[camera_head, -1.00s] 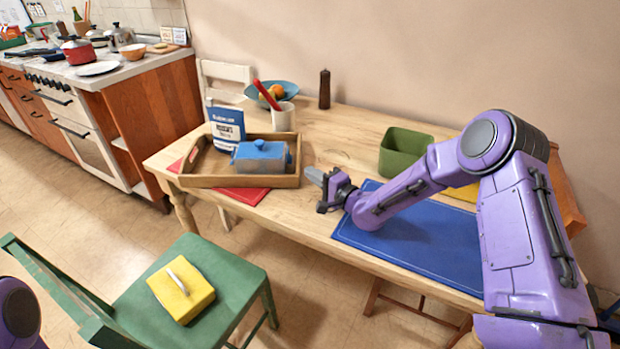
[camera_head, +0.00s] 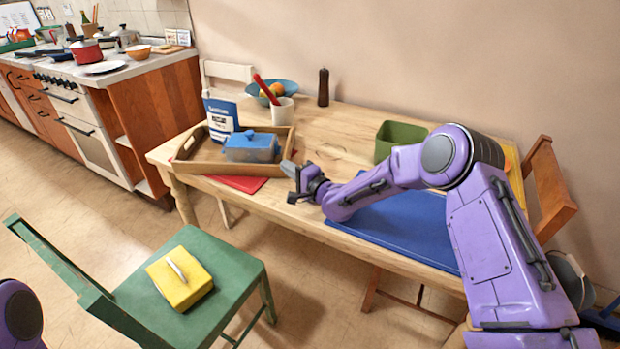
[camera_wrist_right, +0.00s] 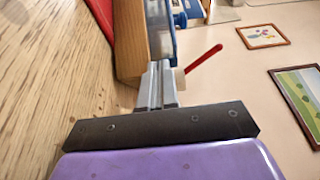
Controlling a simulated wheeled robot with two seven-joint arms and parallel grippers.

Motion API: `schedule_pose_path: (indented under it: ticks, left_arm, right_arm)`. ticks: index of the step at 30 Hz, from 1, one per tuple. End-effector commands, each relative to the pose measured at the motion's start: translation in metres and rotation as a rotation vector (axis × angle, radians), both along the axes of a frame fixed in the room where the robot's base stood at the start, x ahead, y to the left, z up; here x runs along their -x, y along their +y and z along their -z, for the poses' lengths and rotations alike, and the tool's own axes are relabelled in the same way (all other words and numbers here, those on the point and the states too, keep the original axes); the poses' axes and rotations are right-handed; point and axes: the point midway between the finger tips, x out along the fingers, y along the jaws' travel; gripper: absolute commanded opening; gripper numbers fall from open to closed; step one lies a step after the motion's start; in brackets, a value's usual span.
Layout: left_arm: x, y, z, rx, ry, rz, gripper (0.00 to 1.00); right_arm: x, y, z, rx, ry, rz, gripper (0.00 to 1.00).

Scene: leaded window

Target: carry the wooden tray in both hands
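The wooden tray (camera_head: 192,170) lies on the left end of the table, with a handle slot in its left wall. A grey box with a blue lid (camera_head: 252,148) stands in it. My right gripper (camera_head: 289,170) is at the tray's right end, low over the table. In the right wrist view its fingers (camera_wrist_right: 160,82) are close together beside the tray's wooden wall (camera_wrist_right: 130,40); I cannot tell whether they touch it. Nothing shows between them. My left gripper is out of view; only a purple part of me shows at bottom left.
A blue and white carton (camera_head: 221,118) stands at the tray's back left, a white mug (camera_head: 282,111) behind it. A red mat (camera_head: 240,183) lies partly under the tray. A green bin (camera_head: 398,138) and blue mat (camera_head: 405,235) are right. A green chair (camera_head: 225,270) stands in front.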

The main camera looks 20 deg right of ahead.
Motion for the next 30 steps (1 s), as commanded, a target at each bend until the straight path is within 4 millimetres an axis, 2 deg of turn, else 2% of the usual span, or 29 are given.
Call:
schedule_pose_path:
  ticks: [11, 14, 24, 30]
  left_arm:
    - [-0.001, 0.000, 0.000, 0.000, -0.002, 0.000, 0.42]
    - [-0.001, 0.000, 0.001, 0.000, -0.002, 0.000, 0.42]
    - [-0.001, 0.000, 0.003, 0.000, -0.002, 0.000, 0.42]
    - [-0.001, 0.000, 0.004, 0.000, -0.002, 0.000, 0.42]
  right_arm:
    - [0.001, -0.002, 0.003, 0.004, 0.007, 0.006, 0.00]
    - [0.008, -0.005, 0.003, 0.003, 0.008, 0.007, 0.00]
    - [0.079, -0.026, 0.001, -0.001, 0.003, 0.005, 0.00]
    - [0.099, -0.032, -0.001, 0.002, -0.001, 0.003, 0.00]
